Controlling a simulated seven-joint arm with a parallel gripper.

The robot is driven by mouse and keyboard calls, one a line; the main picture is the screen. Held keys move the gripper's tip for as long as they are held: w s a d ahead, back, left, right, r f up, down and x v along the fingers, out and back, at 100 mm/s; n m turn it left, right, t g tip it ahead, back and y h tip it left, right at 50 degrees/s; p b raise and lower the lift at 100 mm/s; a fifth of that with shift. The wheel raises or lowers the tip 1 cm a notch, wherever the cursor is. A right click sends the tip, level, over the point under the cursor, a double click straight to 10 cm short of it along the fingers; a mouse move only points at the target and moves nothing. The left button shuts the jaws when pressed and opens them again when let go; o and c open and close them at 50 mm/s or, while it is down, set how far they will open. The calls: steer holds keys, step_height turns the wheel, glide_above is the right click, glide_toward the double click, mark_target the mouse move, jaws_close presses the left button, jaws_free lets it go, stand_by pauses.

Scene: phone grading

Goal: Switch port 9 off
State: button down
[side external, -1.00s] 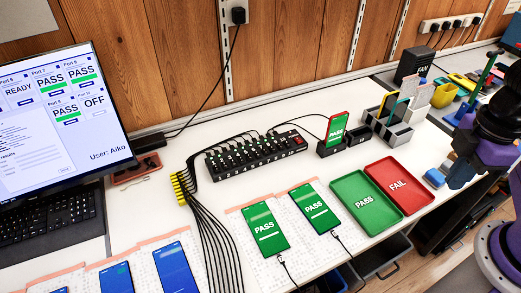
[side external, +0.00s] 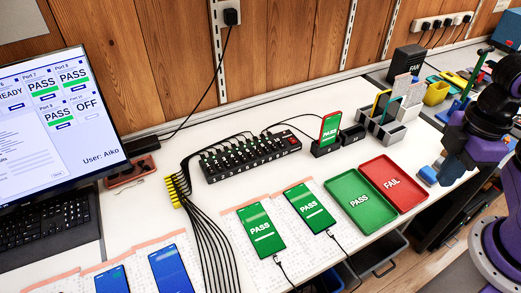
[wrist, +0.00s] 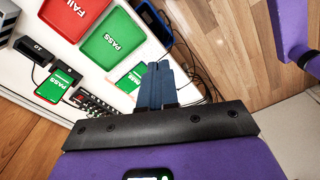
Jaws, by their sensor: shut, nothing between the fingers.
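The black hub (side external: 250,155) with a row of small switches and a red switch at its right end lies on the white table; it also shows in part in the wrist view (wrist: 92,103). Its switch positions are too small to tell. The monitor (side external: 60,135) shows Port 9 as PASS and Port 10 as OFF. A red-edged phone (side external: 331,127) with a green PASS screen stands in a black dock right of the hub. My gripper (wrist: 155,85) has blue fingers held together and empty. In the side view it (side external: 428,175) is right of the red tray, well away from the hub.
The green PASS tray (side external: 372,222) and red FAIL tray (side external: 414,198) lie between my gripper and the hub. Several phones lie along the front, two (side external: 262,228) showing PASS. Black cables run forward left of the hub. A grey rack (side external: 385,125) stands behind the trays.

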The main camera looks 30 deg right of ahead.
steer(key=w+a+f+m+y, duration=0.25)
steer(key=w+a+m, duration=0.25)
steer(key=w+a, duration=0.65)
steer(key=m+t+h, duration=0.2)
steer(key=m+t, duration=0.5)
steer(key=m, duration=0.8)
glide_above(277, 148)
step_height(277, 148, down, 12)
steer(key=shift+w+f, duration=0.2)
steer(key=shift+w, duration=0.4)
steer(key=shift+s+f, duration=0.2)
steer(key=shift+f, duration=1.25)
steer(key=shift+s+f, duration=0.25)
steer(key=shift+f, duration=1.2)
steer(key=shift+s+f, duration=0.2)
steer(key=shift+f, duration=1.25)
steer(key=shift+f, duration=0.1)
steer(key=shift+f, duration=0.3)
